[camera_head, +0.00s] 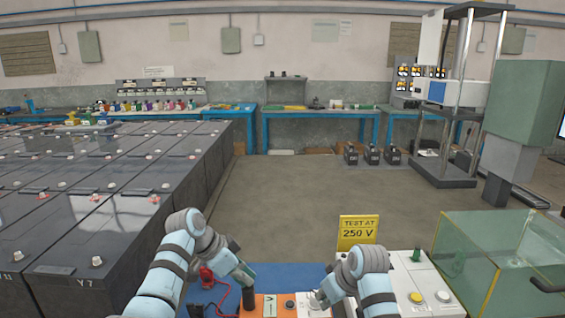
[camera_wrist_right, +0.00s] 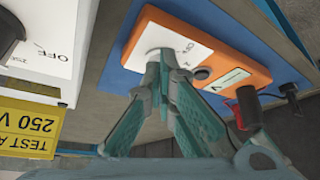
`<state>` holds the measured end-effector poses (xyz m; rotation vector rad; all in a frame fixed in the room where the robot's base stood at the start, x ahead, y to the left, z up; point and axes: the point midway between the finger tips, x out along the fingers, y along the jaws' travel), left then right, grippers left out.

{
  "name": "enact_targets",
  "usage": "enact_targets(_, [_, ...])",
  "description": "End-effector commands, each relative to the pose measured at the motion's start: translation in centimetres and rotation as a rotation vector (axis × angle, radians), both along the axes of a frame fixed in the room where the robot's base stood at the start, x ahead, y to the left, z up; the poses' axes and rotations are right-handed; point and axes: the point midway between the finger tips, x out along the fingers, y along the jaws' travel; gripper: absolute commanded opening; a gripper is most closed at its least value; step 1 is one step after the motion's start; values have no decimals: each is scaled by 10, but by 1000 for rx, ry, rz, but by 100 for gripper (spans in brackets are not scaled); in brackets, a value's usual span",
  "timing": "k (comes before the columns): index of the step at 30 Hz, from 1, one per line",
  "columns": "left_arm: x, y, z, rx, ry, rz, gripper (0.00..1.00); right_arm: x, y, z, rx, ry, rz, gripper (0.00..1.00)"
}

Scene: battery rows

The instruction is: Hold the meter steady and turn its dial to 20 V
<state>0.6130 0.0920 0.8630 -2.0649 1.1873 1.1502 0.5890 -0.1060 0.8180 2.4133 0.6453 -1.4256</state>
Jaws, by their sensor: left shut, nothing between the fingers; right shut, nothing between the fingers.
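The orange meter (camera_wrist_right: 150,15) lies on a blue mat (camera_wrist_right: 117,75). In the head view the meter (camera_head: 270,306) is cut by the bottom edge. My right gripper (camera_wrist_right: 166,58) is shut, its fingertips over the dial plate and hiding the dial; I cannot tell its setting or whether they touch it. In the head view my right gripper (camera_head: 318,298) is above the meter's right part. My left gripper (camera_head: 245,284) is shut beside the meter's left end.
A yellow "TEST AT 250 V" sign (camera_head: 357,232) stands behind a white box (camera_head: 415,285) with knobs and buttons. A glass tank (camera_head: 490,255) is at right, battery rows (camera_head: 110,220) at left. Open floor lies beyond.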

Motion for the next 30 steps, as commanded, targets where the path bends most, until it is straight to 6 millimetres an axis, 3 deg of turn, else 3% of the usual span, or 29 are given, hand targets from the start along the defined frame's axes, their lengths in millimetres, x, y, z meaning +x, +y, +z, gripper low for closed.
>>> enact_targets(30, [-2, 0, -4, 1, 12, -2, 0, -1, 7, -2, 1, 3, 1, 0])
